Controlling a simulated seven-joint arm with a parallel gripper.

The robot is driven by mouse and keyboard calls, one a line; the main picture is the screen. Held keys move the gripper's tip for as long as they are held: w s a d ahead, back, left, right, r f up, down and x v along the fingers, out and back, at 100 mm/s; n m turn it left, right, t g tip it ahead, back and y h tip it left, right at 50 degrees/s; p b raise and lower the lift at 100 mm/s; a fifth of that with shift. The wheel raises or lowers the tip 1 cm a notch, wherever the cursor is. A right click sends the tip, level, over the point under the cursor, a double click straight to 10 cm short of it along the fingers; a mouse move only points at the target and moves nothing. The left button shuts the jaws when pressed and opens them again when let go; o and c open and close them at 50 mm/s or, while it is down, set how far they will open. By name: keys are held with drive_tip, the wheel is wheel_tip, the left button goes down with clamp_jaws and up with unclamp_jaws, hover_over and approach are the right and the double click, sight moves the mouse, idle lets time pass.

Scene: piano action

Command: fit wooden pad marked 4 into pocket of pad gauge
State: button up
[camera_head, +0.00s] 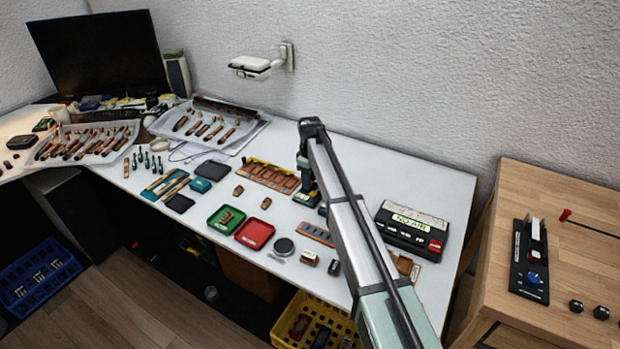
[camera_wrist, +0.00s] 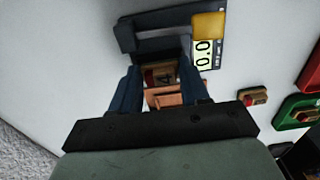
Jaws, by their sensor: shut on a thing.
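A brown wooden pad (camera_wrist: 158,72) with a dark mark that looks like a 4 sits between the two dark blue fingers of my gripper (camera_wrist: 157,84), which is shut on it. The pad gauge (camera_wrist: 160,42) is a dark body with a display reading 0.0 (camera_wrist: 203,54) and a yellow block on one corner. The pad is right beside or over the gauge; I cannot tell whether it is in the pocket. In the head view my gripper (camera_head: 306,178) points down at the gauge (camera_head: 305,200), and my arm and fingers hide the pad there.
A wooden tray with pockets (camera_head: 262,168) lies just left of my gripper. Two loose wooden pads (camera_head: 239,190) lie nearby, with a green tray (camera_head: 218,226) and a red tray (camera_head: 246,241) in front. A black box marked NO AIR (camera_head: 405,233) stands right of my arm.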

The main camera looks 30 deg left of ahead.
drive_tip(key=shift+f, duration=0.35)
idle(1.2)
drive_tip(key=o, duration=1.1)
drive_tip(key=shift+r, duration=0.15)
drive_tip(key=shift+r, duration=3.4)
